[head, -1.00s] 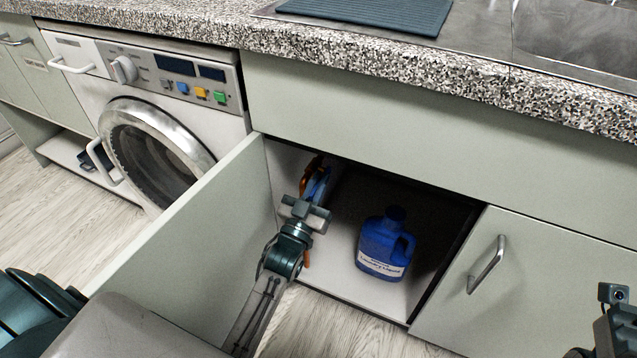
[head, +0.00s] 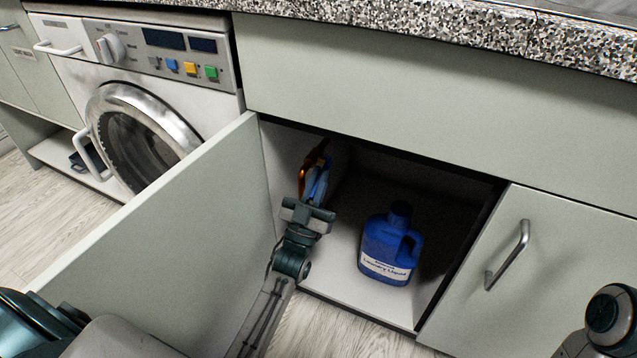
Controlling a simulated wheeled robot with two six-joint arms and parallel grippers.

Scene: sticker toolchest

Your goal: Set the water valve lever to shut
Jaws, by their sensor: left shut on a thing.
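A copper-orange pipe (head: 315,156) with a blue part (head: 318,187), which looks like the water valve lever, is at the inner left wall of the open cabinet under the counter. My left gripper (head: 309,205) reaches into the cabinet opening from below, right at the blue part. It is shut on the blue part. The gripper's body hides the lower end of the valve, so the lever's exact angle cannot be told. Of my right arm only a dark rounded piece shows at the lower right corner; its jaws are out of view.
A blue laundry liquid bottle (head: 390,247) stands upright on the cabinet floor, right of my left gripper. The open cabinet door (head: 175,240) stands close on the left. A washing machine (head: 140,130) is beyond it. A closed door with a handle (head: 507,255) is at the right.

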